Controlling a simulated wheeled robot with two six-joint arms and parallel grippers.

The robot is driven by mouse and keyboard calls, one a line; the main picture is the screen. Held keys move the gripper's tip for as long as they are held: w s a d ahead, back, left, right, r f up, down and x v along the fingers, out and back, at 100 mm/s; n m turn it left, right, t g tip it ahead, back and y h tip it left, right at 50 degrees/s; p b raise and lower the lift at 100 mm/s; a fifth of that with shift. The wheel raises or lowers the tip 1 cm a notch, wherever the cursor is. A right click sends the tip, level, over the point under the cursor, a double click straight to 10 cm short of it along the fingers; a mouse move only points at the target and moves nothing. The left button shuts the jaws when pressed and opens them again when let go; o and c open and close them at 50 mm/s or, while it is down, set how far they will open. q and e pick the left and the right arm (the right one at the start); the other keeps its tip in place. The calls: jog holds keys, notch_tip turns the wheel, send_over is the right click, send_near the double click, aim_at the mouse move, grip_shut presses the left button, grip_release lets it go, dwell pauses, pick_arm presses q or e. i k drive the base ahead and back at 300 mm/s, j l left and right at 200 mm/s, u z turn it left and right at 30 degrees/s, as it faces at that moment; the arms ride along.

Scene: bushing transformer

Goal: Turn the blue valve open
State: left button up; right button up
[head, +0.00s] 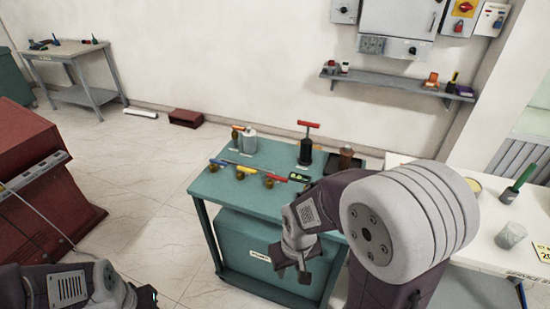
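The blue valve (219,162) is a small brass valve with a blue bar handle. It stands at the left front of the teal table's top (222,187), leftmost in a row with a yellow-handled valve (240,169) and a red-handled valve (272,177). My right gripper (291,273) hangs in front of the table's front side, right of and nearer than the blue valve. Its dark fingers look apart, with nothing between them. It touches no valve. My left arm shows at the bottom left; its fingers are not visible.
A black pump with a red T-handle (307,143), a grey canister (248,141) and a dark bottle (346,157) stand farther back on the table. A white bench (480,230) is at the right. A red cabinet (40,180) is at the left, with open floor between.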

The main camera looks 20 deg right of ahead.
aim_at(212, 160)
jog(key=z, duration=0.25)
jog(key=i+j, duration=0.85)
jog(key=i+z, duration=0.05)
jog(key=i, duration=0.1)
